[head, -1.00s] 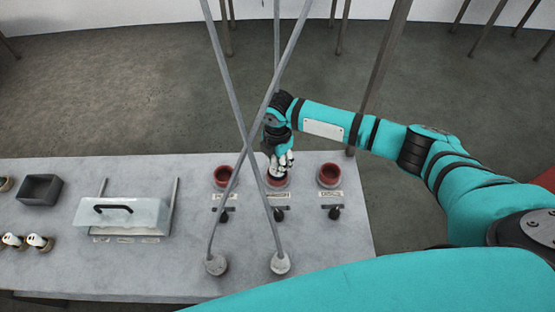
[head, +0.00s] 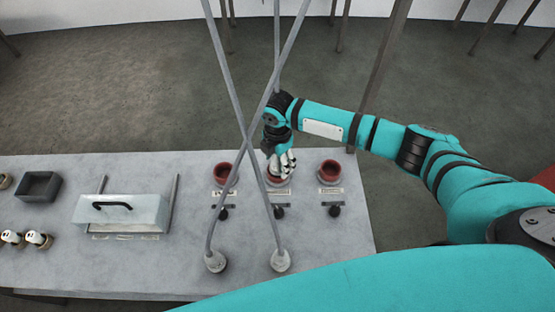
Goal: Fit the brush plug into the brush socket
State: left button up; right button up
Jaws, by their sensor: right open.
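Three red round cups sit in a row on the grey bench: left (head: 225,174), middle (head: 279,181) and right (head: 330,172). Each has a small label and a black knob below it; the labels are too small to read. My right gripper (head: 281,165) is open, pointing down at the middle cup, and its fingers hide most of that cup. I cannot tell whether they touch anything in it. Two grey cords rise from round grey ends, left (head: 215,262) and right (head: 281,261), and cross in front of the gripper. I cannot tell which parts are the brush plug and socket.
A clear box with a black handle (head: 112,205) stands between two rails at the left. A dark tray (head: 22,195) and several small white-topped items (head: 38,239) are further left. The crossing cords obstruct the space before the cups.

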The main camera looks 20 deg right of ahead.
notch_tip(320, 180, up, 12)
dwell(0.5)
dwell(0.5)
